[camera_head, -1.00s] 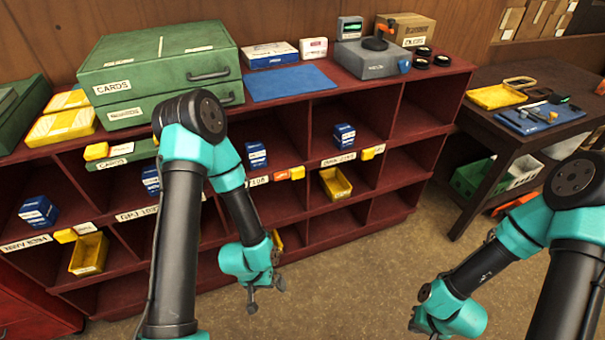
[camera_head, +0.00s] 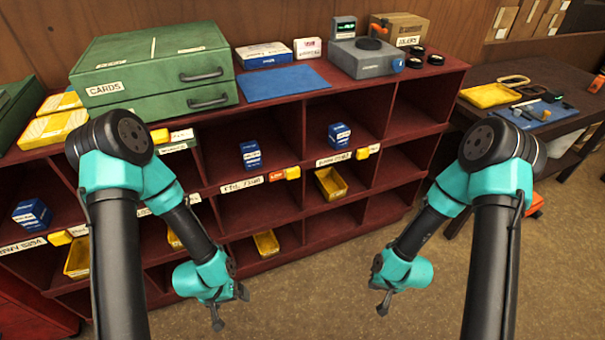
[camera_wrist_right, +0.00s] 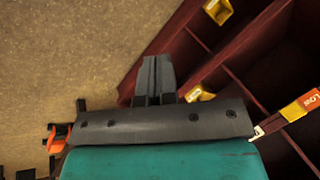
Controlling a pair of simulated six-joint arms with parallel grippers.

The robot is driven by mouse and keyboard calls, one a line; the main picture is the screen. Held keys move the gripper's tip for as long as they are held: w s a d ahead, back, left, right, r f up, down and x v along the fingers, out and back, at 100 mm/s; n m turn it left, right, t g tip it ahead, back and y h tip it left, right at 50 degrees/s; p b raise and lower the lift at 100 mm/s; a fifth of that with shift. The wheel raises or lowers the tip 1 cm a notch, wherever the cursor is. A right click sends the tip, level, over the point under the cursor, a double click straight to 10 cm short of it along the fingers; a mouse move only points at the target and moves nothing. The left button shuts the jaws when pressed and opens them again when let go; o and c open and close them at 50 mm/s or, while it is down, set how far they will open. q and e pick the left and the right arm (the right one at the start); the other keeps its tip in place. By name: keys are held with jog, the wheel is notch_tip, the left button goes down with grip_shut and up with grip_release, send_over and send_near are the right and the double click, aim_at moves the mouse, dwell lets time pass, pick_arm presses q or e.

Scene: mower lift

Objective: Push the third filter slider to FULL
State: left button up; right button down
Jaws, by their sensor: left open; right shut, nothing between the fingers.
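Yellow slider blocks sit along the shelf's front edges beside white labels in the head view. One is at the far left (camera_head: 60,238); one in the middle (camera_head: 292,173) has an orange tag beside it; one is further right (camera_head: 362,153). My left arm hides part of the row, so I cannot tell which is third. In the right wrist view an orange tag reading LOW (camera_wrist_right: 312,99) shows at the right edge. My left gripper (camera_head: 230,307) is open and empty, low in front of the shelf. My right gripper (camera_head: 383,305) is shut and empty, low and apart from the shelf.
The red shelf unit (camera_head: 395,205) holds blue boxes (camera_head: 250,154) and yellow bins (camera_head: 331,185). Green cases (camera_head: 150,65), a blue mat (camera_head: 282,84) and a grey device (camera_head: 365,58) stand on top. A side table is at right. The floor between my grippers is clear.

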aim_at(293, 174)
jog(key=w+a+r+m+t+y, duration=0.1)
jog(key=w+t+y, duration=0.15)
jog(key=w, duration=0.85)
jog(key=w+a+m+t+y, duration=0.1)
jog(key=w+a+m+t, duration=0.15)
jog(key=w, duration=0.95)
jog(key=w+a+r+n+y, duration=0.1)
jog(key=w+a+r+y, duration=0.1)
jog(key=w+r+y, duration=0.2)
jog(key=w+a+r+g+y, duration=0.1)
jog(key=w+a+r+y, duration=0.2)
jog(key=w, duration=0.7)
jog(key=shift+a+r+n+y, duration=0.15)
jog(key=shift+r+n+y, duration=0.2)
jog(key=shift+r+y, duration=0.9)
jog(key=shift+r, duration=0.15)
jog(key=x, duration=1)
jog(key=shift+a, duration=0.25)
jog(key=shift+s+a, duration=0.35)
jog(key=shift+a, duration=0.45)
jog(key=shift+s+a, duration=0.4)
jog(key=shift+a, duration=0.4)
